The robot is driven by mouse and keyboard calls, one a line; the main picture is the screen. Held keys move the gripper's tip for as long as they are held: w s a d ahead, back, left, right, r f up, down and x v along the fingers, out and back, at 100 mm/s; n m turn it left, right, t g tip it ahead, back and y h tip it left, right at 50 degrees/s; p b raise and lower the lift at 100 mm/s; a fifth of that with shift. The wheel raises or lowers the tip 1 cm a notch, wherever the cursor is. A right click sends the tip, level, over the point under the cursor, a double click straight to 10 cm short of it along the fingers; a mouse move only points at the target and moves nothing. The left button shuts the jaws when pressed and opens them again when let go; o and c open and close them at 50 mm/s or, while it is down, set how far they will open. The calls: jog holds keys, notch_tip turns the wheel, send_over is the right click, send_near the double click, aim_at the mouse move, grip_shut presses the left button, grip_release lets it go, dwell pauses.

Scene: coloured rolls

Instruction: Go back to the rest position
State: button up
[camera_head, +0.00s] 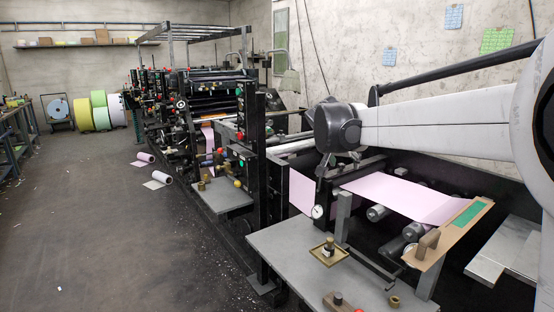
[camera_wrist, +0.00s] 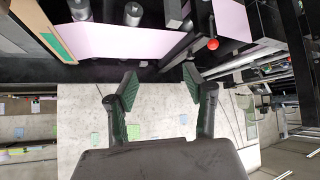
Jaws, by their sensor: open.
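My gripper shows in the wrist view (camera_wrist: 158,88) with its two fingers spread wide apart and nothing between them. Behind the fingers is the pale concrete wall (camera_wrist: 155,120), with black machine parts above. In the head view my white arm (camera_head: 440,118) reaches in from the right, above the machine.
A long black machine (camera_head: 200,100) runs back along the wall. A grey table (camera_head: 310,265) in front holds a small brass tray (camera_head: 328,254). Coloured rolls (camera_head: 84,114) stand at the far left. Pink rolls (camera_head: 161,177) lie on the floor. The left floor is mostly clear.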

jog(key=s+d+n+y, duration=0.1)
jog(key=s+d, duration=0.1)
jog(key=s, duration=1)
jog(key=s+f+n+y, duration=0.1)
jog(key=s+f, duration=0.3)
jog(key=s, duration=0.6)
jog(key=s+a+f+n+y, duration=0.1)
jog(key=s+f, duration=0.3)
jog(key=s, duration=0.6)
jog(key=s+a+f+n+y, duration=0.1)
jog(key=s+f, duration=0.4)
jog(key=s, duration=0.6)
jog(key=shift+n+g+y, duration=0.4)
jog(key=shift+n, duration=0.3)
